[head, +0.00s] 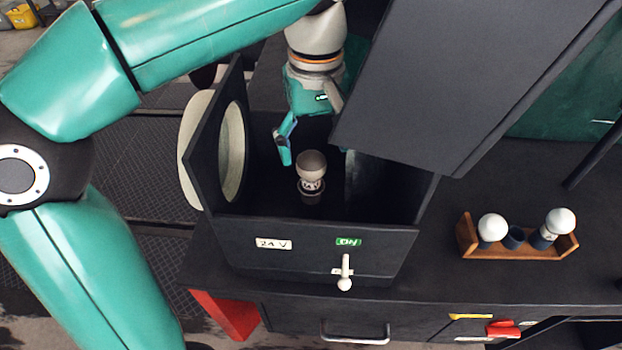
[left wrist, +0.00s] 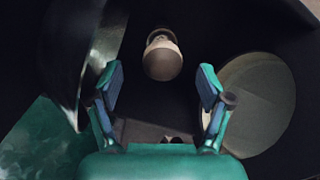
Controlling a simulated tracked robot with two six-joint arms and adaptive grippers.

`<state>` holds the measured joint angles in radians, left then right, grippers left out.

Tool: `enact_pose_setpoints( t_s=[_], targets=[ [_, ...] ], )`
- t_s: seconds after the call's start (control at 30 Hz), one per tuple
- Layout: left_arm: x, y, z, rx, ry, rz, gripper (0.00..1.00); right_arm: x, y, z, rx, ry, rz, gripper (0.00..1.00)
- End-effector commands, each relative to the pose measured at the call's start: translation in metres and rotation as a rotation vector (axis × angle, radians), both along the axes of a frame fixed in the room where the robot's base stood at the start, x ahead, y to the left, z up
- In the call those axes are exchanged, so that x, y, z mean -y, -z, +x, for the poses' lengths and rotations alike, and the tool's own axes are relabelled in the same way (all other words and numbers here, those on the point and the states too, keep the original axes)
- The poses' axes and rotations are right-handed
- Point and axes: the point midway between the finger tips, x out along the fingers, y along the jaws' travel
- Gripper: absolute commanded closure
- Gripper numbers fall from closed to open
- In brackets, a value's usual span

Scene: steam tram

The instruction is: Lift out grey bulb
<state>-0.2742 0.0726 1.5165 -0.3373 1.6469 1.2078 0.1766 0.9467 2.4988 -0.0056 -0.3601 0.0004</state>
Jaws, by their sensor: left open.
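The grey bulb (head: 311,165) stands upright in a socket inside an open black lamp box (head: 320,245). In the left wrist view the bulb (left wrist: 162,62) is ahead of the fingers, roughly centred between them and apart from both. My left gripper (head: 305,130) reaches into the box from above and behind the bulb; one finger shows clearly, the other is partly hidden by the raised lid. In the left wrist view my left gripper (left wrist: 160,85) has its fingers spread and empty. The right gripper is not in view.
The dark lid (head: 450,90) rises over the box's right side. A round lens (head: 233,150) is on the left wall. A switch lever (head: 345,275) stands below an "ON" label (head: 348,242). A wooden rack (head: 520,247) at right holds two white bulbs, with an empty cup between them.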

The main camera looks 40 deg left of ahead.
Motion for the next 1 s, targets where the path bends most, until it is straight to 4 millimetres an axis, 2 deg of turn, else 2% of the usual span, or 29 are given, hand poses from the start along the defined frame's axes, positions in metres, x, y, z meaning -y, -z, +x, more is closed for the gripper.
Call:
enact_pose_setpoints(
  t_s=[0.17,0.4,0.7,0.77,1.0],
  targets=[
    [-0.003,0.014,0.0,-0.002,-0.001,0.0,0.2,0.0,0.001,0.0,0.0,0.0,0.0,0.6],
    [-0.008,0.046,0.001,-0.002,-0.001,0.0,0.2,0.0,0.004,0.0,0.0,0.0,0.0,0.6],
    [-0.008,0.053,0.002,0.001,-0.001,-0.001,0.2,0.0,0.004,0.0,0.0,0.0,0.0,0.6],
    [-0.008,0.053,0.002,0.001,-0.001,-0.001,0.27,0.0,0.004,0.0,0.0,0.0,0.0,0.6],
    [-0.008,0.052,0.002,0.001,-0.001,-0.001,0.67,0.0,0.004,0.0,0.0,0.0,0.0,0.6]
  ],
)
